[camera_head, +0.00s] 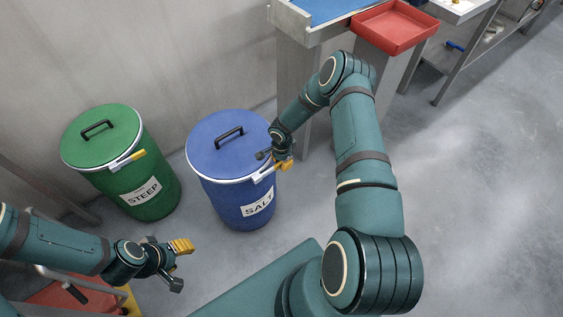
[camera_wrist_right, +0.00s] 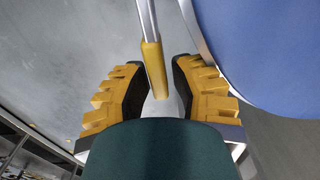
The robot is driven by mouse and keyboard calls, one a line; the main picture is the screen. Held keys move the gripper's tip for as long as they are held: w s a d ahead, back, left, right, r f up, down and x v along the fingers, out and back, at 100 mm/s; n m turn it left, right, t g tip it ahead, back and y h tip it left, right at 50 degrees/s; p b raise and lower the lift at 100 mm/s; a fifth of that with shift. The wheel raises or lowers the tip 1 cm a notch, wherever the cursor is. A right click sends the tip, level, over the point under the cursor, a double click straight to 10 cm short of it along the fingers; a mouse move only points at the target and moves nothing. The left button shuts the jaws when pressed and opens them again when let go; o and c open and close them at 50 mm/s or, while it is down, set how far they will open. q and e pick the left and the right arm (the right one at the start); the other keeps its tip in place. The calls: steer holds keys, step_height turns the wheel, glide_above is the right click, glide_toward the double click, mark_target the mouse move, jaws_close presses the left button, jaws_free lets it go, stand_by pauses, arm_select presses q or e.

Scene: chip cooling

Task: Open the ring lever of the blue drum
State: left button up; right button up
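The blue drum (camera_head: 225,195) stands upright with a blue lid, a black lid handle (camera_head: 229,131) and a SALT label (camera_head: 257,203). A silver clamp ring runs around its lid. Its ring lever (camera_head: 265,174) is at the front right of the rim and has a yellow grip, seen in the right wrist view (camera_wrist_right: 154,65). My right gripper (camera_head: 279,164) is at the lever. Its yellow fingers (camera_wrist_right: 155,90) are open on either side of the grip, with gaps showing. My left gripper (camera_head: 180,263) is open and empty, low at the front left, away from the drum.
A green drum (camera_head: 125,180) marked STEEP stands to the left, its yellow-tipped lever along its rim. A table with a blue top (camera_head: 310,12) and a red tray (camera_head: 394,28) stand behind. A red thing (camera_head: 65,297) is at lower left. The floor at right is clear.

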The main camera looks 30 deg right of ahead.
jaws_close()
